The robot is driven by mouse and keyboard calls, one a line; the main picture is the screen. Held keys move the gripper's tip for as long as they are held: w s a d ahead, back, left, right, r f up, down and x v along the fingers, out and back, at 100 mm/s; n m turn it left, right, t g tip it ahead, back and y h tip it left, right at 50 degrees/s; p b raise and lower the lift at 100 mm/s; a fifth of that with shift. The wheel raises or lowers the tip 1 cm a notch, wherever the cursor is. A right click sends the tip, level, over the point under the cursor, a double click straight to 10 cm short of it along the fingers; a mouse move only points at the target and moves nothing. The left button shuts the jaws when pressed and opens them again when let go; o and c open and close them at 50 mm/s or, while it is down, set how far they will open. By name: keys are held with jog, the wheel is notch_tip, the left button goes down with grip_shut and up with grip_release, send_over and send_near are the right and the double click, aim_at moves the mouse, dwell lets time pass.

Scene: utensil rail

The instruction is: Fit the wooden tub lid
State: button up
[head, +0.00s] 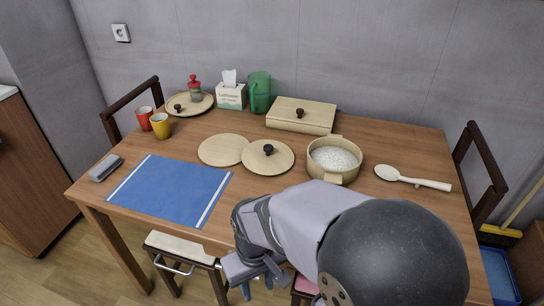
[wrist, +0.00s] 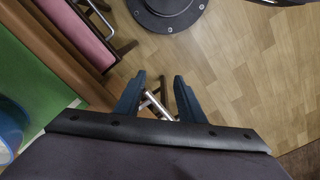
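The wooden tub (head: 325,173), round with small side handles, stands open right of the table's middle, filled with white rice (head: 336,158). A round wooden lid (head: 268,163) with a black knob lies just left of the tub, apart from it, its left edge by a plain round board (head: 222,150). Another round wooden lid or plate (head: 204,105) with a dark knob lies at the back left. My gripper (head: 259,286) is low at the table's front edge, away from the tub and lids. In the wrist view its fingers (wrist: 158,90) are apart, with nothing held.
A lidded wooden box (head: 310,115), green pitcher (head: 260,92), tissue box (head: 231,97), and red and yellow cups (head: 161,126) stand towards the back. A blue mat (head: 170,190) lies front left, a white spoon (head: 412,178) right. Stools (head: 180,248) stand below the front edge.

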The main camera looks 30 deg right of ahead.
jog(key=o, duration=0.3)
jog(key=shift+r, duration=0.1)
